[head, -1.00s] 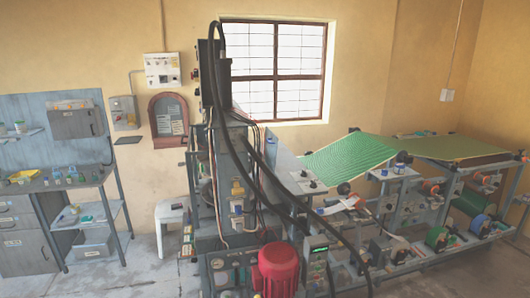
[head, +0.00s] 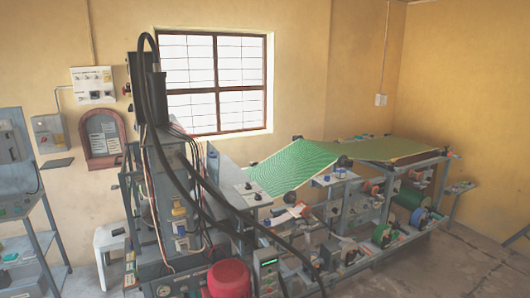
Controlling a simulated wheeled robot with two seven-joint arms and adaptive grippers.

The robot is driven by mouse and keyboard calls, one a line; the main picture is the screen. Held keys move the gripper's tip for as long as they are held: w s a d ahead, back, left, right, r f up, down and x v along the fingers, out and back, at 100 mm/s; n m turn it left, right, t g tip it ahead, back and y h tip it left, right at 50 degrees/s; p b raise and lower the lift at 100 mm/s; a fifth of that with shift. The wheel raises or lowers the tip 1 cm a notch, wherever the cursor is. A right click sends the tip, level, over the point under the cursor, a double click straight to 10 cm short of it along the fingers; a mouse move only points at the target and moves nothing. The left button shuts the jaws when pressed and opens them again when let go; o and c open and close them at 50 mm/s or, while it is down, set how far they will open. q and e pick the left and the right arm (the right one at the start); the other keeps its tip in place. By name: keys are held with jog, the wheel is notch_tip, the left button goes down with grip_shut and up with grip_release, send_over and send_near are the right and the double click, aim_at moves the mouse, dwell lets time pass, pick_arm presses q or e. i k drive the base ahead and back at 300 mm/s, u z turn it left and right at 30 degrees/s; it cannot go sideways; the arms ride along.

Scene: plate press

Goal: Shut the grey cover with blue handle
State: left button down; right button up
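I cannot make out a grey cover with a blue handle for certain. The plate press (head: 172,185) stands left of the middle in the head view, a tall grey machine with black hoses. Several grey panels and boxes are on it and along its line, with small blue parts too small to tell apart. Whether any cover is open or shut cannot be told. Neither of my grippers shows in the head view.
A red motor (head: 229,279) sits low at the front of the machine. A green sheet (head: 292,167) slopes to its right. A grey shelf rack (head: 48,225) and a white stool (head: 108,238) stand at left. Bare floor (head: 440,265) lies at the front right.

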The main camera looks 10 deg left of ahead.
aim_at(213, 154)
jog(key=z, duration=0.7)
jog(key=i, duration=1.2)
jog(key=z, duration=0.45)
